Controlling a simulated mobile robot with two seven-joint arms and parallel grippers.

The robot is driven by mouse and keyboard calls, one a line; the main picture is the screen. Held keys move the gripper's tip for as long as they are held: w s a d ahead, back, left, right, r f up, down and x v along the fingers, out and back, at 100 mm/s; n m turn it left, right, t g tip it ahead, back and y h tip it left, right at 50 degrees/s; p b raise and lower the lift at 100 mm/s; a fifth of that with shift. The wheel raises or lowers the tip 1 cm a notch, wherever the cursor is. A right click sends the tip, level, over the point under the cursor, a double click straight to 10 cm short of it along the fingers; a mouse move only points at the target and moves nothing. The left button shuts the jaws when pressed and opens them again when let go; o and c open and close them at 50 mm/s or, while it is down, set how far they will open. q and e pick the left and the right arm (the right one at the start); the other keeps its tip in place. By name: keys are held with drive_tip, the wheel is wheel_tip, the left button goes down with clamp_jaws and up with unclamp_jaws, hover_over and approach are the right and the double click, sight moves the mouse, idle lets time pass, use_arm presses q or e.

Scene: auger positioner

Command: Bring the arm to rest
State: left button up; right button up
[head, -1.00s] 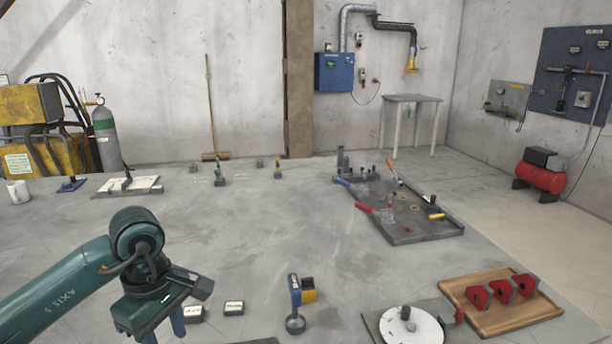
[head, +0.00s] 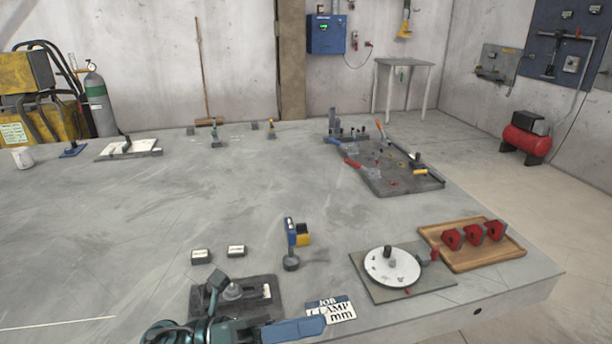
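My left gripper (head: 296,329) is low at the bottom edge of the head view, its blue finger part pointing right. Teal parts of my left arm show beside it at the bottom left, partly cut off by the frame. The gripper appears in front of a dark grey fixture plate (head: 262,309) with a grey knob, covering part of it. I cannot tell whether it touches the plate or whether its fingers are apart. No held object shows. My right gripper is not in view.
A blue and yellow device (head: 291,240) stands behind. A round white dial (head: 392,267) and a wooden tray (head: 485,262) with red blocks are at right. The table's middle left (head: 100,230) is clear.

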use_arm(q)
drive_tip(key=w+a+f+n+t+y, duration=0.25)
drive_tip(key=n+t+y, duration=0.2)
drive_tip(key=n, duration=0.45)
drive_tip(key=w+a+f+n+t+y, duration=0.1)
drive_tip(key=a+f+n+t+y, duration=0.2)
drive_tip(key=n+t, duration=0.5)
drive_tip(key=w+a+f+n+t+y, duration=0.1)
drive_tip(key=a+f+n+t+y, duration=0.25)
drive_tip(key=n, duration=0.75)
drive_tip(key=s+a+f+n+g+y, duration=0.2)
drive_tip(key=s+f+n, duration=0.3)
drive_tip(key=f, duration=0.3)
drive_tip(key=s+a+f+n+g+y+p, duration=0.1)
drive_tip(key=s+a+f+n+g+y, duration=0.2)
drive_tip(key=f+n, duration=0.4)
drive_tip(key=s+f+g+y, duration=0.1)
drive_tip(key=s, duration=0.1)
drive_tip(key=shift+s+f+g, duration=0.2)
drive_tip(key=shift+s+g, duration=0.1)
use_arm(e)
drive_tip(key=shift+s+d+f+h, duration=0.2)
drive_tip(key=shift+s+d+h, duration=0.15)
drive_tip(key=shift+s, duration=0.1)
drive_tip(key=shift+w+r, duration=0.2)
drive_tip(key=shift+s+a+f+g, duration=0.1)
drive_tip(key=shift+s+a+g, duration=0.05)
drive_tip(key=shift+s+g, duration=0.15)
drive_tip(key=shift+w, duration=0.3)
